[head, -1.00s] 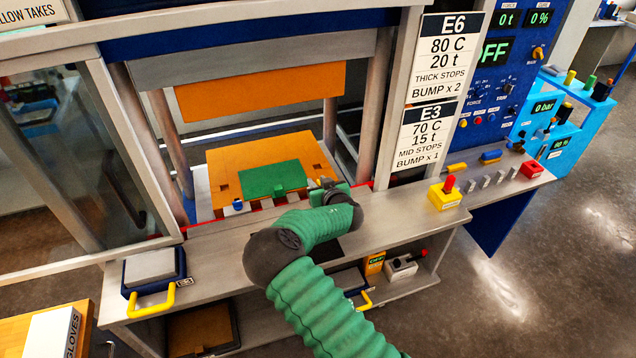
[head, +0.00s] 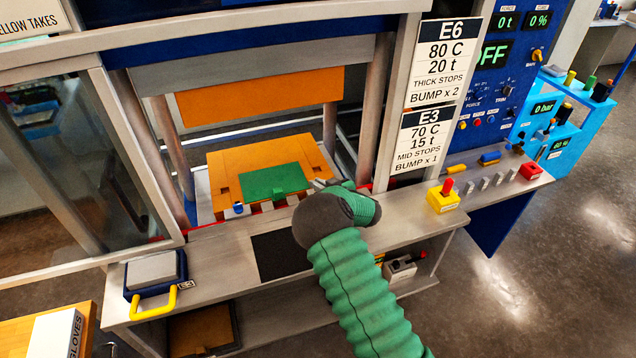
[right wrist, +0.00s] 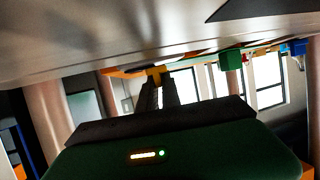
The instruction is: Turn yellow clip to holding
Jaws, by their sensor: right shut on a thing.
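The yellow clip (right wrist: 154,75) shows small in the right wrist view, at the tips of my dark gripper fingers. My right gripper (right wrist: 158,84) is shut on it. In the head view my right gripper (head: 318,184) reaches the front right corner of the orange plate (head: 220,172). The clip cannot be made out there, as my wrist and forearm cover that spot. A green slab (head: 275,181) lies on the orange plate. A blue knob (head: 238,208) stands at the plate's front left. My left gripper is not in view.
An orange upper block (head: 260,95) hangs above the plate between grey posts. A blue box with a yellow handle (head: 155,270) is at the left. A dark mat (head: 278,256) lies on the ledge.

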